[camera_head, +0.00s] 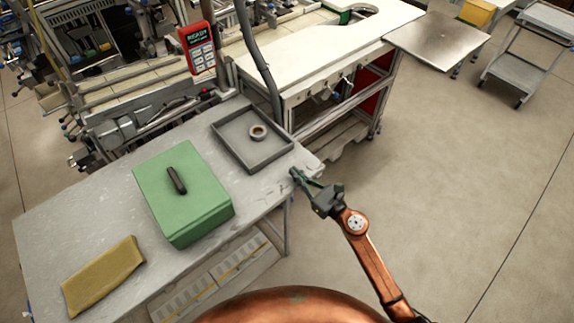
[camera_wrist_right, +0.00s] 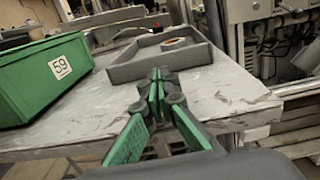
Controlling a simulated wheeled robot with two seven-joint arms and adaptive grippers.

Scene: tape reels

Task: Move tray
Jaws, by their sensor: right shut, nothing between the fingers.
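A dark grey shallow tray (camera_head: 228,154) lies on the grey table near its far right corner. A tape reel (camera_head: 258,132) rests inside it, towards the right. In the right wrist view the tray (camera_wrist_right: 124,73) and the reel (camera_wrist_right: 177,43) lie ahead of the fingers. My right gripper (camera_head: 296,175) is shut and empty, at the right edge of the table and apart from the tray. Its green-padded fingers (camera_wrist_right: 157,76) meet at the tips in the right wrist view. My left gripper is out of view.
A green box (camera_head: 180,205) with a dark handle stands on the table (camera_head: 85,215) left of the tray. A folded yellow cloth (camera_head: 103,275) lies at the near left. A red handheld device (camera_head: 198,48) and machinery stand behind. The floor at right is open.

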